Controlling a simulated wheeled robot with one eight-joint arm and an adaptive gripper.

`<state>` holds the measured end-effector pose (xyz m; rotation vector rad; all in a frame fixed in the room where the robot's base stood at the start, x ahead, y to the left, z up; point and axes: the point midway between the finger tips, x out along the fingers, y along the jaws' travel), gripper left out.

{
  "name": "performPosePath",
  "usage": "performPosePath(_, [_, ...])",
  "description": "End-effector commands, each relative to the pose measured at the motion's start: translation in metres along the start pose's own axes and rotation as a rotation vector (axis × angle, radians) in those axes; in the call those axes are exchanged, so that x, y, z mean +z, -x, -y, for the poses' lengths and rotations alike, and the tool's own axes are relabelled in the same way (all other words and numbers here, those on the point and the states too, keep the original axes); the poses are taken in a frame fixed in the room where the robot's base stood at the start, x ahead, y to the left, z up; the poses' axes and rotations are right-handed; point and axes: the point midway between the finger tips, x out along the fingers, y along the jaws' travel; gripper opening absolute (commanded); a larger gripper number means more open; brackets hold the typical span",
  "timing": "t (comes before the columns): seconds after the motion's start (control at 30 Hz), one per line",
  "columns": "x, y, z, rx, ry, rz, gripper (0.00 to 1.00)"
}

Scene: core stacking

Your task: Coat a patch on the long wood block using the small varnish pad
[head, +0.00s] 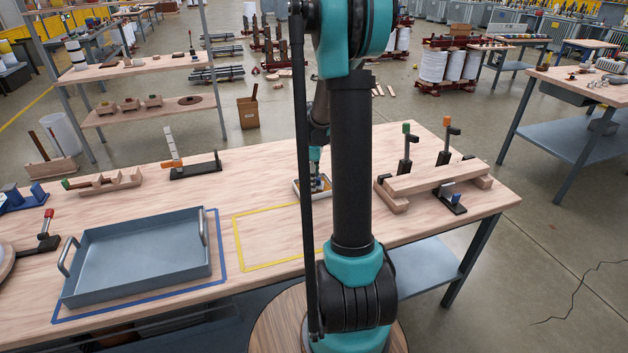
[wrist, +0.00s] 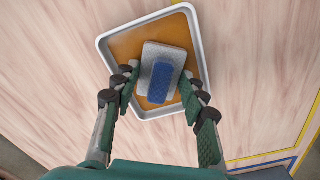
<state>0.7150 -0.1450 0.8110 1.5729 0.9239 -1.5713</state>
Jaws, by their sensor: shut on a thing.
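The small varnish pad (wrist: 150,55) has a pale grey base and a blue grip. It is in a white-rimmed tray (wrist: 196,36) with an orange-brown inside. My gripper (wrist: 159,82) is shut on the pad, one finger on each side; I cannot tell whether the pad touches the tray floor. In the head view the tray (head: 297,188) is at mid-table, and my arm hides most of it and the gripper. The long wood block (head: 435,178) lies at the right on wooden supports (head: 391,198), with upright clamps behind it.
An orange-topped clamp (head: 443,142) and a green-topped one (head: 405,145) stand at the block. A blue-grey handled tray (head: 140,255) fills the left front. A yellow-taped rectangle (head: 270,235) between is bare where visible. Wooden racks and a black stand (head: 195,168) line the left back.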

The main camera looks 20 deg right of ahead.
Motion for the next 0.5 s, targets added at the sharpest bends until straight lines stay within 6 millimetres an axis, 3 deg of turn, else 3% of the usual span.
performPosePath(0.17, [0.000,0.003,0.001,-0.001,0.000,0.000,0.19])
performPosePath(0.5, [0.000,0.027,0.000,-0.001,0.000,0.000,0.19])
